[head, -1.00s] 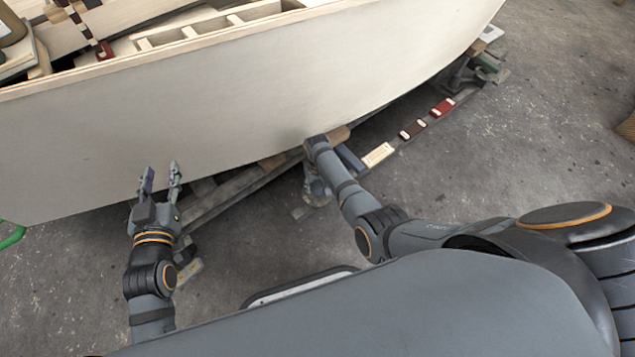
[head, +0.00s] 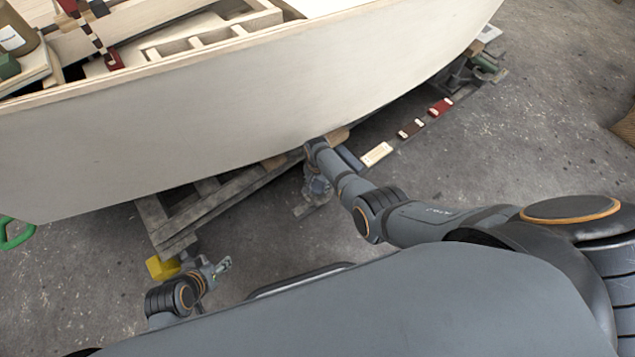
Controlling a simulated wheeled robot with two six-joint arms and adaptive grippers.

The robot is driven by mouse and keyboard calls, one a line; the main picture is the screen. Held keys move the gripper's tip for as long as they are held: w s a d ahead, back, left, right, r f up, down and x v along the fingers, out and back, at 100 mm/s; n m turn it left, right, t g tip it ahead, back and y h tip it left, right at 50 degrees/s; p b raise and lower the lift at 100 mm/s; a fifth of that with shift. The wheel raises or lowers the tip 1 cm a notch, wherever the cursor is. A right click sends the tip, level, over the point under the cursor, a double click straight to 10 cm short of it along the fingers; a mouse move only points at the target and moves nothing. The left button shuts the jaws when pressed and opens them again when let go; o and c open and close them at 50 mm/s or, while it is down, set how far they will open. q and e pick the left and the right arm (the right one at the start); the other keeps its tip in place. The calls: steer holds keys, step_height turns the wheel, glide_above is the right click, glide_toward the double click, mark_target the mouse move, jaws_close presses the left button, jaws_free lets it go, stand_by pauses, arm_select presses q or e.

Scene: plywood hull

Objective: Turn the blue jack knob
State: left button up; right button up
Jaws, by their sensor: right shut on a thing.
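My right arm reaches in under the lower edge of the pale hull (head: 230,125). My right gripper (head: 318,188) points down there, low beside the wooden cradle, at a jack stand. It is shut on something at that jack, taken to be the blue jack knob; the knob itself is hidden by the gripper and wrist. A dark blue block (head: 350,158) shows just right of the wrist. My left gripper (head: 222,267) is low at the bottom left, clear of the hull, fingers pointing right. Its finger gap is too small to make out.
A wooden cradle (head: 200,205) stands under the hull. A yellow part (head: 161,268) sits by the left arm. Cream (head: 377,153), brown (head: 411,128) and red (head: 440,107) blocks line a rail at right. A green handle (head: 15,234) is at far left. Floor is clear at right.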

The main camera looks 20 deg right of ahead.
mark_target(318, 186)
steer(key=m, duration=0.4)
steer(key=shift+w+m+p, duration=0.1)
steer(key=shift+m+p, duration=0.2)
steer(key=shift+m, duration=0.4)
steer(key=o, duration=1.1)
steer(key=shift+o, duration=0.2)
step_height(318, 186, up, 12)
